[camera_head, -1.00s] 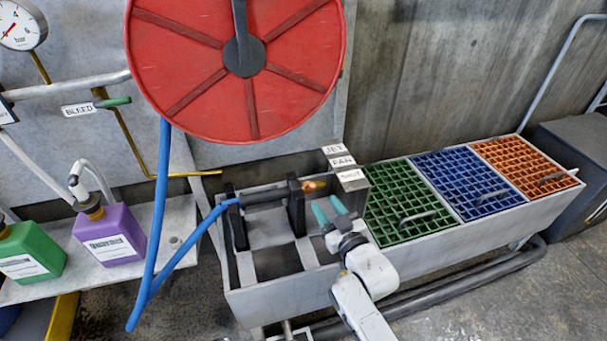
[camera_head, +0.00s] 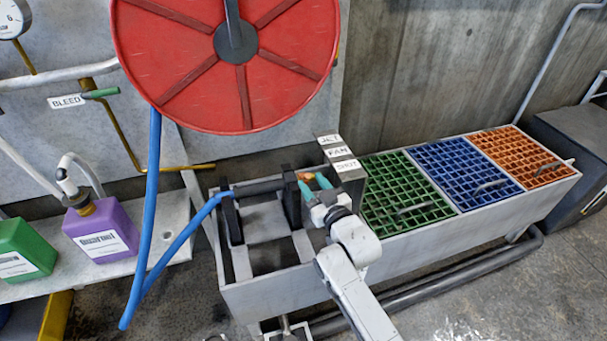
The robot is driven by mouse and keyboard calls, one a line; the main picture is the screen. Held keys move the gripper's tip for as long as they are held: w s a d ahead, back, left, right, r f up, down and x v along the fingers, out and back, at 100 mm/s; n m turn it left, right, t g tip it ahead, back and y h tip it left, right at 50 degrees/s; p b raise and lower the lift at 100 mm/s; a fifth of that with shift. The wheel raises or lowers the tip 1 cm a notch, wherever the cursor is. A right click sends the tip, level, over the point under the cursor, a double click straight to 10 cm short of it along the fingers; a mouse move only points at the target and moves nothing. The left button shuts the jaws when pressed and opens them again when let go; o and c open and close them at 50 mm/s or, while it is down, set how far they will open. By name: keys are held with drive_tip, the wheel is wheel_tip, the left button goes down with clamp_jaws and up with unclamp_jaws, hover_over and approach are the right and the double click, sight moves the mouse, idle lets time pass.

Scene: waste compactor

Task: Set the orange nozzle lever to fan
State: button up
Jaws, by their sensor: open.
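The orange nozzle lever (camera_head: 305,176) shows as a small orange piece at the right end of the dark nozzle (camera_head: 264,187), which lies in black holders over the grey trough. White labels reading JET, FAN (camera_head: 337,151) and SHUT stand just right of it on a grey block. My gripper (camera_head: 314,184) has teal fingers and is open, with its fingertips close beside the lever. The fingers partly cover the lever. I cannot tell whether they touch it or which label the lever points to.
A blue hose (camera_head: 152,220) runs from the red reel (camera_head: 235,50) to the nozzle. Green (camera_head: 395,190), blue (camera_head: 460,178) and orange (camera_head: 515,155) grates cover the trough to the right. A purple jug (camera_head: 100,235) and a green jug (camera_head: 25,250) stand on the left shelf.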

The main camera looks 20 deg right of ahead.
sight(303, 176)
drive_tip(key=shift+w+a+b, duration=0.15)
drive_tip(key=shift+w+b, duration=0.1)
drive_tip(key=shift+w, duration=0.7)
drive_tip(key=shift+w+a+b, duration=0.2)
drive_tip(key=shift+w, duration=0.7)
drive_tip(key=shift+w+a+b, duration=0.15)
drive_tip(key=shift+w+b, duration=0.1)
drive_tip(key=shift+w, duration=0.7)
clamp_jaws()
